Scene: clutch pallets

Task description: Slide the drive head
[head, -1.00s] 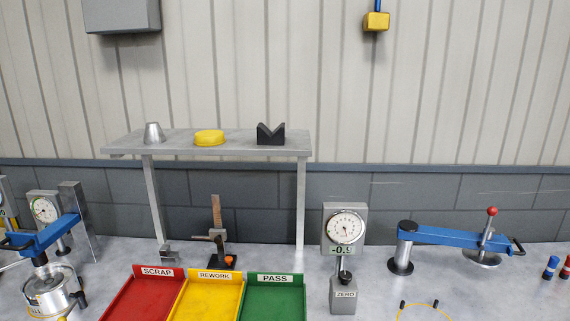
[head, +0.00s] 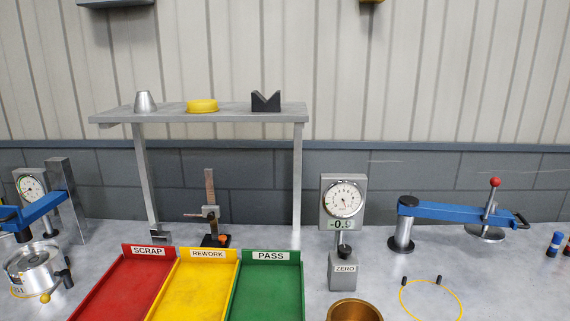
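The right-hand fixture has a blue swing arm (head: 455,211) on a dark-capped steel post (head: 403,228). Near its free end is an upright lever with a red knob (head: 495,182) above a round steel disc (head: 486,233), and a dark handle (head: 521,220) sits at the tip. Another blue arm (head: 40,207) stands at the far left, above a round steel part (head: 33,267). I cannot tell which of these is the drive head. Neither of my grippers shows in this view.
Red SCRAP (head: 112,285), yellow REWORK (head: 190,290) and green PASS (head: 264,293) trays lie at the front. A dial gauge (head: 343,197) stands above a ZERO block (head: 343,272). A brass round part (head: 354,310) is cut by the bottom edge. A yellow ring outline (head: 431,300) marks clear bench.

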